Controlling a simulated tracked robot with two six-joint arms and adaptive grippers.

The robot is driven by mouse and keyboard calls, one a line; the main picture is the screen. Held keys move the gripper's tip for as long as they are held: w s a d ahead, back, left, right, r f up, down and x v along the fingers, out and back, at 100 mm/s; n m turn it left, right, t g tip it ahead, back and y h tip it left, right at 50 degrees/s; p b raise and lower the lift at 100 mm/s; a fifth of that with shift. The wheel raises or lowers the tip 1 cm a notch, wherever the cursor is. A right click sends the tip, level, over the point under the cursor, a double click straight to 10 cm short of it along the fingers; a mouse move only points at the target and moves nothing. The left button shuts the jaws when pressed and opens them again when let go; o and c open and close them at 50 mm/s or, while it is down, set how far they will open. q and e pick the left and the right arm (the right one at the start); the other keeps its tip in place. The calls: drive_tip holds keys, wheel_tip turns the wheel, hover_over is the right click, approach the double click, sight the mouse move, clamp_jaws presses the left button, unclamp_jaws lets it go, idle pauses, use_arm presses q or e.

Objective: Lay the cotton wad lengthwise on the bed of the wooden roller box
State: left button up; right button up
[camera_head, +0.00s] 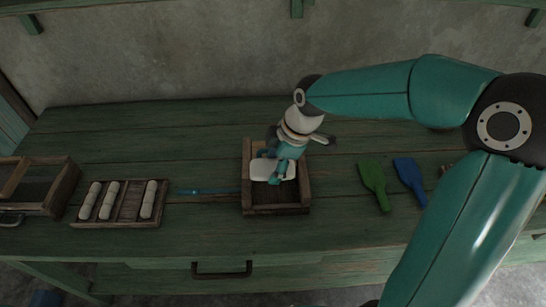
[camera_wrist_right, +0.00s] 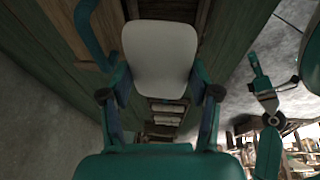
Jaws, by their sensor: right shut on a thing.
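The cotton wad (camera_head: 259,169) is a white, rounded flat pad over the wooden roller box (camera_head: 306,190). My right gripper (camera_head: 275,168) is shut on the wad from above, with its fingers at the middle of the wad. In the right wrist view the wad (camera_wrist_right: 160,55) shows large and pale between the fingertips (camera_wrist_right: 160,90). In the head view its longer side runs left to right. I cannot tell whether it touches the bed, which is partly hidden. My left gripper is out of the head view; a teal arm part (camera_wrist_right: 262,80) at right in the wrist view is unclear.
A wooden tray (camera_head: 127,211) with three white rolls stands left of the box. A thin blue rod (camera_head: 205,191) lies between them. A dark crate (camera_head: 60,190) is at far left. A green paddle (camera_head: 373,182) and a blue paddle (camera_head: 408,178) lie right, with bare bench between.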

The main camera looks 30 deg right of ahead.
drive_tip(key=f+b, duration=0.2)
drive_tip(key=f, duration=0.1)
drive_tip(key=f+b, duration=0.3)
drive_tip(key=f, duration=0.1)
drive_tip(key=shift+s+d+f, duration=0.15)
drive_tip(key=shift+s+d, duration=0.05)
drive_tip(key=shift+b, duration=0.35)
drive_tip(key=shift+d, duration=0.1)
drive_tip(key=o, duration=0.9)
drive_tip(key=shift+o, duration=0.3)
drive_tip(key=shift+o, duration=0.7)
